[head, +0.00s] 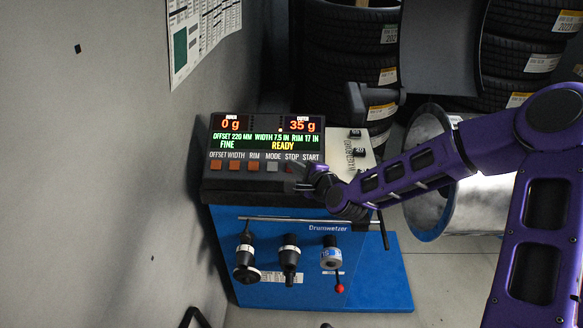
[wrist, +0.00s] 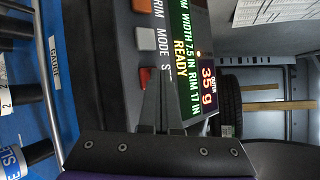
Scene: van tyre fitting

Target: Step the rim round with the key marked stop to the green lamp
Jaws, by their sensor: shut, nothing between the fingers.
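The balancer panel (head: 234,187) has a row of keys labelled OFFSET, WIDTH, RIM, MODE, STOP and START. Its display (head: 266,133) reads 0 g, 35 g, FINE and READY. A small amber light (head: 280,129) glows between the weight readings; I make out no lit green lamp. The stop key (head: 291,167) is partly covered by my gripper (head: 292,176), which is shut and empty in front of it. Whether the fingertips touch the key I cannot tell. In the wrist view my fingers (wrist: 154,100) hide the stop lettering. A silver rim (head: 429,128) shows behind my arm.
Below the panel, a blue cabinet (head: 220,235) carries several hanging tools and a horizontal bar (head: 290,220). Tyre stacks (head: 335,60) stand behind. A grey wall (head: 90,180) closes the left side. Pale floor (head: 455,270) is open at lower right.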

